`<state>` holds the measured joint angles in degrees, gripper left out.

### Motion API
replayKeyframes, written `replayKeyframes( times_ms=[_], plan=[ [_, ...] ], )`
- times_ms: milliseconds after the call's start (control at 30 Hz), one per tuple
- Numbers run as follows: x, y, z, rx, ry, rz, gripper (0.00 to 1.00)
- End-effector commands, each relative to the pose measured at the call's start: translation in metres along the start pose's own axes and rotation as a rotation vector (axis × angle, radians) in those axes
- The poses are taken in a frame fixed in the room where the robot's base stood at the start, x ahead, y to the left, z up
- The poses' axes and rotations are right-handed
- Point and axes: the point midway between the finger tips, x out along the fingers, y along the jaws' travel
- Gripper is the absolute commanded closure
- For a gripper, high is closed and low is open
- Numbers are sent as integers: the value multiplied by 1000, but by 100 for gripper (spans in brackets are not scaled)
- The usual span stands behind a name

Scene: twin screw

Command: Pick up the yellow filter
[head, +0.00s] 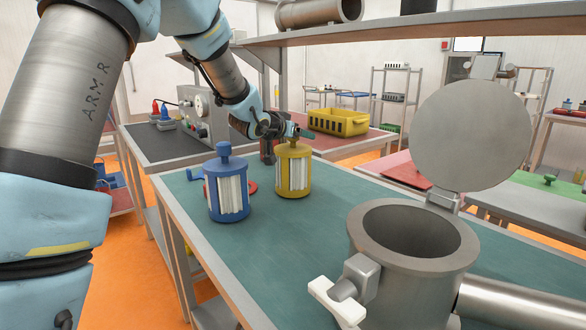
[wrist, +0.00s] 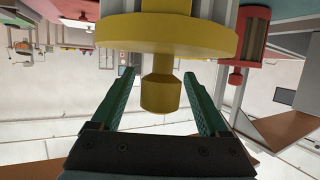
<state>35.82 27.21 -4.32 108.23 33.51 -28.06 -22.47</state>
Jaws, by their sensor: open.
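The yellow filter (head: 294,172) stands upright on the green-topped table (head: 330,235), with yellow end caps, white pleats and a knob on top. In the wrist view, its yellow cap and knob (wrist: 160,92) show upside down. My gripper (wrist: 163,100) is open, with one green finger on each side of the knob. I see no clear contact between the fingers and the knob. In the head view, my gripper (head: 288,132) is at the top of the yellow filter, partly hidden behind its knob.
A blue filter (head: 228,187) stands left of the yellow one. A red item (head: 252,187) is partly hidden behind it. A grey metal housing (head: 412,250) with its round lid (head: 472,135) raised stands at front right. A shelf (head: 420,25) hangs above. Table surface between filters and housing is clear.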

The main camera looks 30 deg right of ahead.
Motion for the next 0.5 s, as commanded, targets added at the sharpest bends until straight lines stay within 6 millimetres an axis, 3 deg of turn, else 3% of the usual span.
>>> replayKeyframes(
  times_ms=[233,500],
  plan=[
    [1,0,0,0,0,0,23],
    [1,0,0,0,0,0,54]
  ],
)
